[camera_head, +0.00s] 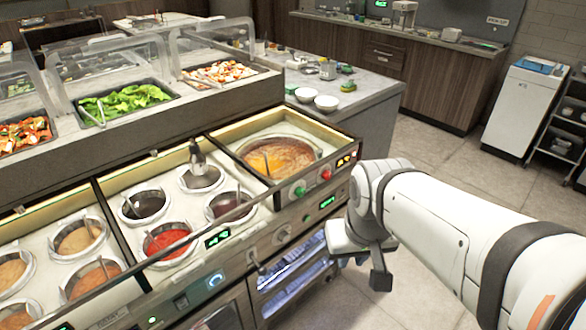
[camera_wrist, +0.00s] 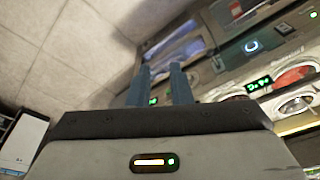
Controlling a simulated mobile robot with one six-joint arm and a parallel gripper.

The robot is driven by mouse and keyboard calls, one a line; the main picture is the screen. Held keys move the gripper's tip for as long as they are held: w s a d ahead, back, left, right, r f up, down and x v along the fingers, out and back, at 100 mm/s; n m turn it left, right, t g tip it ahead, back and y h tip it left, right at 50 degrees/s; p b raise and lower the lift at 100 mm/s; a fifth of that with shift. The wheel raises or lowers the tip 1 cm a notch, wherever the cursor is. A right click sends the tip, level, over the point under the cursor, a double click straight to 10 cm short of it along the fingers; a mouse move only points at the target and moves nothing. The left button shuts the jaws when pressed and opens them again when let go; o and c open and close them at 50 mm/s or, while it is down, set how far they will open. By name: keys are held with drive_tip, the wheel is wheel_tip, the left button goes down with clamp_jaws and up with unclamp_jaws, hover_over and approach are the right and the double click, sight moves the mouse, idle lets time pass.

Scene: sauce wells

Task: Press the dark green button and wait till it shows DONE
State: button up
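A round green button (camera_head: 299,191) sits on the front edge of the soup well unit, left of a round red button (camera_head: 325,174). A small lit green display (camera_head: 326,202) is on the panel below them; its text is too small to read. My gripper (camera_head: 378,278) hangs in front of the counter, right of and below the buttons and apart from them. In the wrist view the two blue-grey fingers (camera_wrist: 157,84) stand apart with nothing between them. I cannot make out the green button in the wrist view.
A soup well (camera_head: 280,155) is behind the buttons. Sauce wells, one with red sauce (camera_head: 167,239), fill the counter to the left. A display with orange light (camera_head: 346,159) is at the unit's right corner. The floor (camera_head: 435,160) to the right is free.

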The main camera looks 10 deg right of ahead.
clamp_jaws()
idle(1.1)
